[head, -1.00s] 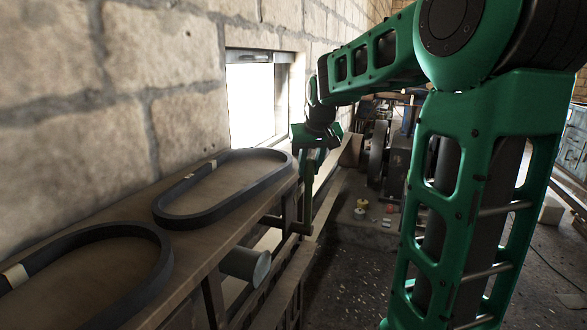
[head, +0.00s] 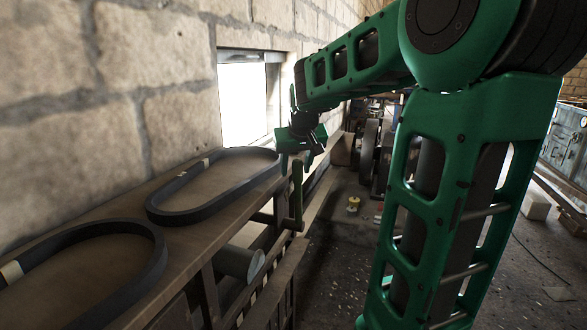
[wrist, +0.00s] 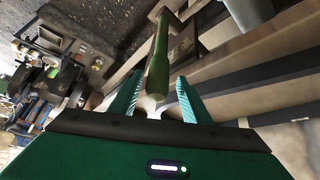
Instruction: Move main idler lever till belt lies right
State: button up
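A green lever (head: 298,194) stands upright at the far end of the bench in the head view, with a short foot at its lower end. I cannot tell for sure that it is the main idler lever. My gripper (head: 291,165) is at the lever's top. In the wrist view my gripper (wrist: 156,103) has its two teal fingers apart, with the lever (wrist: 158,66) running between them and its pale end close to the palm. Gaps show on both sides of the lever. Dark long bands (wrist: 275,72) run at the right; I cannot tell whether these are the belt.
Two black belt loops lie on the wooden bench (head: 190,240): one farther (head: 205,208), one nearer (head: 150,275). A grey cylinder (head: 240,262) juts from the bench's side. Machinery with a large wheel (head: 368,148) stands behind. The floor right of the bench is mostly clear.

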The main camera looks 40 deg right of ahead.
jog(key=v, duration=1)
jog(key=shift+r, duration=0.3)
jog(key=shift+s+a, duration=0.1)
jog(key=s+a+f+g+y, duration=0.2)
jog(key=s+a+f, duration=0.2)
jog(key=s+f, duration=0.7)
jog(key=s+a+f+m+g+y, duration=0.1)
jog(key=s+a+f+g, duration=0.2)
jog(key=s+f, duration=0.7)
jog(key=s+a, duration=0.2)
jog(key=s, duration=0.2)
jog(key=shift+a+f+g+y, duration=0.15)
jog(key=shift+f+g+y, duration=0.15)
jog(key=shift+f+y, duration=0.1)
